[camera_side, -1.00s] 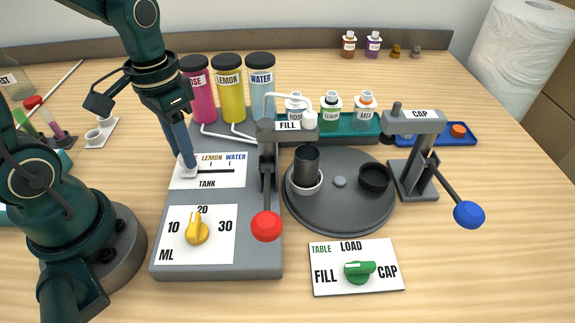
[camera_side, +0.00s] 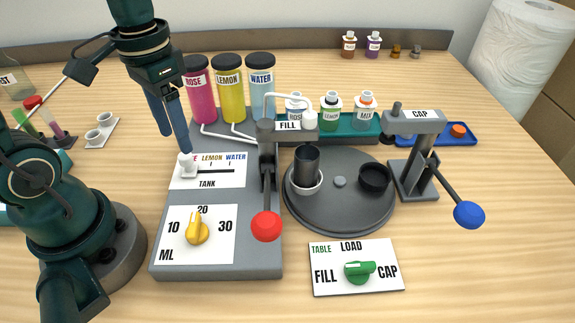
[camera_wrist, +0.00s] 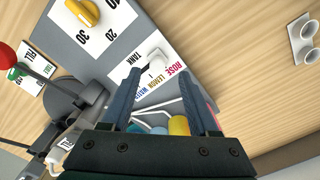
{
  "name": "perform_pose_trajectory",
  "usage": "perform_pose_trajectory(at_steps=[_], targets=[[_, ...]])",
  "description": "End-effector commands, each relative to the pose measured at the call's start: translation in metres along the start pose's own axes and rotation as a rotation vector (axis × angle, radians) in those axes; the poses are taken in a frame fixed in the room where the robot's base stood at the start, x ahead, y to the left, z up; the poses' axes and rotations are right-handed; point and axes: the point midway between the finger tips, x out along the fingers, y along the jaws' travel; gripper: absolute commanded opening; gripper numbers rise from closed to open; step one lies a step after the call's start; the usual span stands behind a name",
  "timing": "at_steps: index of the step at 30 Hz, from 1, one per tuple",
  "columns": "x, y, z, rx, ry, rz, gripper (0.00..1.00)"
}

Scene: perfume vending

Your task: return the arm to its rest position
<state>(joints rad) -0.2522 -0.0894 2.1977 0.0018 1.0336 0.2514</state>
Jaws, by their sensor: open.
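My gripper (camera_side: 170,138) is open and empty in the side view, its blue fingers pointing down just above and left of the white tank slider (camera_side: 187,163). The slider sits at the left end of its slot, by the partly hidden ROSE mark on the TANK plate (camera_side: 207,180). In the wrist view my gripper's fingers (camera_wrist: 166,80) are spread apart, and the white slider (camera_wrist: 154,59) shows beyond and between their tips, clear of them.
Rose, lemon and water tanks (camera_side: 230,90) stand behind the plate. The red-knobbed fill lever (camera_side: 266,225), dark turntable (camera_side: 340,212) and blue-knobbed cap press (camera_side: 418,125) are to the right. A small white holder (camera_side: 101,130) lies to the left. Bare wood lies at the front right.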

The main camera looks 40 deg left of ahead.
Motion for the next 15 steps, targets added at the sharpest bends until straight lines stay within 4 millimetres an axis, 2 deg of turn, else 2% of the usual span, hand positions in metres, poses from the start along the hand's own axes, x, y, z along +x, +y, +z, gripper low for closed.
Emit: perform_pose_trajectory(at_steps=[4,15], targets=[[-0.0081,-0.0001,0.0003,0.0,0.001,0.0,0.61],[-0.0114,0.0023,-0.0002,0.013,0.014,-0.004,0.61]])
